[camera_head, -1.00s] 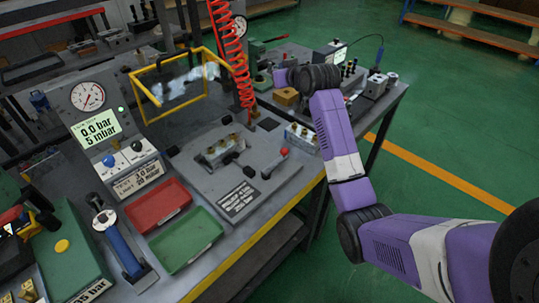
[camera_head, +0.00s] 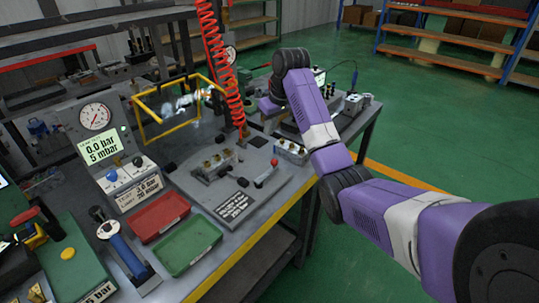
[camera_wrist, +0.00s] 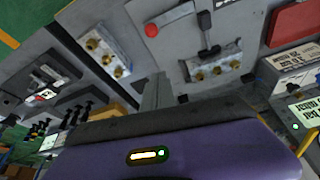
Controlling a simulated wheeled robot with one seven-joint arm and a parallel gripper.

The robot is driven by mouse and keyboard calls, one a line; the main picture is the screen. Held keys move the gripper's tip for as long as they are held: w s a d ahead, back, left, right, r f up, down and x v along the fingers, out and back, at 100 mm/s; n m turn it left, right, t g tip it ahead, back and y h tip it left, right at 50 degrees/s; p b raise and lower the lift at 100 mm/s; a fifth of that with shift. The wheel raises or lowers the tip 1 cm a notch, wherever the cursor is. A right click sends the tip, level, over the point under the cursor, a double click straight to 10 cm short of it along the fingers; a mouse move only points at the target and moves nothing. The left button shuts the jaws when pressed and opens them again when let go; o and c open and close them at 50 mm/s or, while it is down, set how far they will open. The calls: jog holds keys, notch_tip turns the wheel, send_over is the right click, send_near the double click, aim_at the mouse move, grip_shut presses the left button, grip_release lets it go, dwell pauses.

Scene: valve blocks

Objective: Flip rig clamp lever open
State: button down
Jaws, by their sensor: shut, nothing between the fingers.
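The rig plate (camera_head: 209,187) lies on the bench, with a valve block with brass fittings (camera_head: 216,160) on it. The block also shows in the wrist view (camera_wrist: 214,68), with a dark clamp arm (camera_wrist: 207,36) reaching to it. A lever with a red ball knob (camera_head: 274,162) lies low along the plate's right side; its knob (camera_wrist: 151,30) shows at the top of the wrist view. My gripper (camera_wrist: 157,92) is shut and empty, apart from the lever. In the head view its fingers are hidden behind my arm.
A second valve block (camera_head: 291,151) sits right of the plate; it also shows in the wrist view (camera_wrist: 103,50). A red coiled hose (camera_head: 217,65) hangs behind the plate, near a yellow-framed guard (camera_head: 170,132). Red (camera_head: 160,217) and green (camera_head: 188,244) trays lie left.

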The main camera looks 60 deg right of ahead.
jog(key=x, duration=0.9)
jog(key=shift+w+d+f, duration=0.1)
jog(key=shift+f, duration=0.1)
jog(key=shift+f+p, duration=0.3)
jog(key=shift+s+a+f+p, duration=0.15)
jog(key=shift+s+a+p, duration=0.2)
jog(key=shift+s, duration=0.5)
jog(key=shift+s+a+f+p, duration=0.15)
jog(key=shift+s+a, duration=0.3)
jog(key=shift+s, duration=0.4)
